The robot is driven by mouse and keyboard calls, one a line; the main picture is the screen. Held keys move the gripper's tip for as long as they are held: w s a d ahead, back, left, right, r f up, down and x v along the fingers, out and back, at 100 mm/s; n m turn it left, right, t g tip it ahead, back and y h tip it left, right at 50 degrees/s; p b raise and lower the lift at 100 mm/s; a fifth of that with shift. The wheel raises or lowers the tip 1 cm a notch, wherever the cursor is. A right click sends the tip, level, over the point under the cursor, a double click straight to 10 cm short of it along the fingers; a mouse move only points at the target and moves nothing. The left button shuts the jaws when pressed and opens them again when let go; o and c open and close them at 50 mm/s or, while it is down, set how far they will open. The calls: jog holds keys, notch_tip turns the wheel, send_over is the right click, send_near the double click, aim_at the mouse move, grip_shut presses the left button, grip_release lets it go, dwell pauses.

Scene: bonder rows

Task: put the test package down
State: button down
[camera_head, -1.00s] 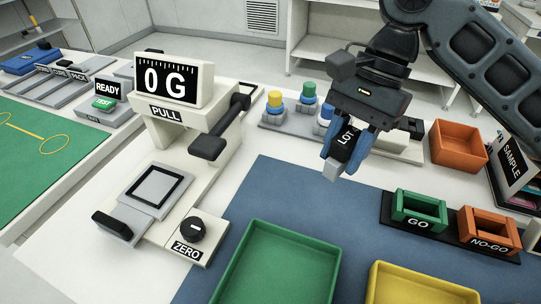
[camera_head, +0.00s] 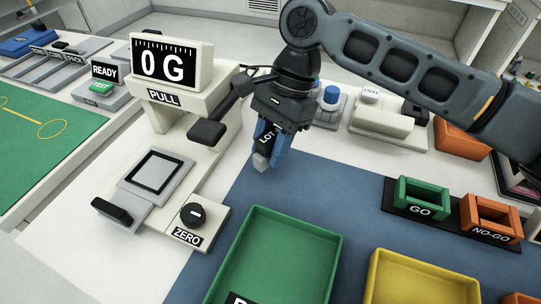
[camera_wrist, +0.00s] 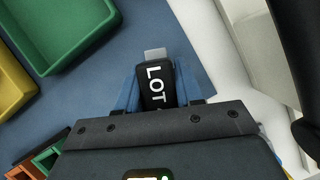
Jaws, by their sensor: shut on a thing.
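The test package (camera_head: 266,138) is a small black block marked LOT with a grey end. It also shows in the wrist view (camera_wrist: 155,85), pointing away from the wrist. My gripper (camera_head: 268,150) is shut on it, with a blue finger on each side. It holds the package over the left back part of the blue mat (camera_head: 352,183), just right of the pull tester (camera_head: 184,110). The package looks raised above the mat; the exact height is hard to tell. The tester's square plate (camera_head: 157,172) is to the left of the gripper and looks empty.
A green tray (camera_head: 335,225) and a yellow tray (camera_head: 375,285) stand in front. GO (camera_head: 421,193) and NO-GO (camera_head: 490,213) holders are at right. The tester's black lever handle (camera_head: 206,132) is close to my gripper. The mat between gripper and GO holder is clear.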

jog(key=shift+f, duration=1.7)
jog(key=c, duration=0.7)
grip_release()
jog(key=shift+f, duration=0.15)
jog(key=shift+c, duration=0.2)
jog(key=v, duration=1.2)
jog(key=shift+s, duration=0.1)
